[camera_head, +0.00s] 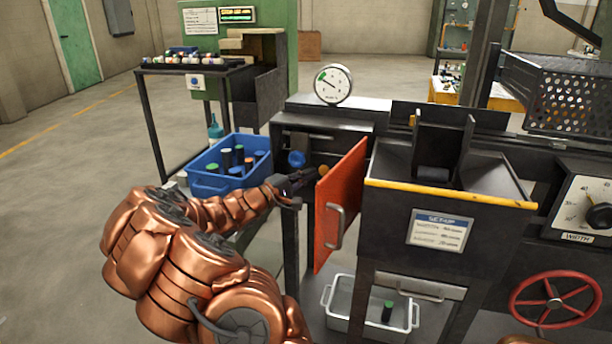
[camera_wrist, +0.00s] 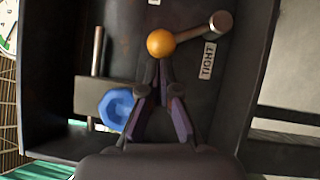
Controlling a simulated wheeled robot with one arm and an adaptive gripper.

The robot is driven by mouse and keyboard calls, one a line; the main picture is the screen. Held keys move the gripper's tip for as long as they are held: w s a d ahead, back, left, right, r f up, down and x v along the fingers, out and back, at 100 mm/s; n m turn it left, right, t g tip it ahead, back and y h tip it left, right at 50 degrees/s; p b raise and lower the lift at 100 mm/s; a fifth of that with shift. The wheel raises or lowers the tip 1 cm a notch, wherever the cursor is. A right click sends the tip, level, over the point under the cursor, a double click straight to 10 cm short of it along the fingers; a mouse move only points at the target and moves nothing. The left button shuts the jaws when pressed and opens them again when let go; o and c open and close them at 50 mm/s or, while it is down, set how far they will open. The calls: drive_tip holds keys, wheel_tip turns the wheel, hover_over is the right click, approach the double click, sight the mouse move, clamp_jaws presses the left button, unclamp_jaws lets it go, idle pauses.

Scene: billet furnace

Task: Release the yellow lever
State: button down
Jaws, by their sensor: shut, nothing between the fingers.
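The yellow lever shows in the wrist view as a yellow-orange ball knob (camera_wrist: 160,43) on a grey metal arm (camera_wrist: 196,34) that runs to a round pivot at upper right. In the head view its knob (camera_head: 323,170) shows just left of the open red door. My gripper (camera_head: 307,176) reaches into the dark cabinet beside that door. In the wrist view the fingers of my gripper (camera_wrist: 163,72) are closed together and empty, with their tips at the knob's lower edge. I cannot tell whether they touch it.
A blue knob (camera_wrist: 117,107) sits left of the fingers. A "TIGHT" label (camera_wrist: 207,60) is right of them. The red door (camera_head: 342,205) stands open at right. A blue crate (camera_head: 213,184) of cylinders is at left; a white bin (camera_head: 340,318) is below.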

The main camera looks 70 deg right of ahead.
drive_tip(key=shift+s, duration=0.1)
drive_tip(key=shift+s+r+m+y+b, duration=0.1)
drive_tip(key=shift+r+m+y+b, duration=0.1)
drive_tip(key=shift+m+y+b, duration=0.15)
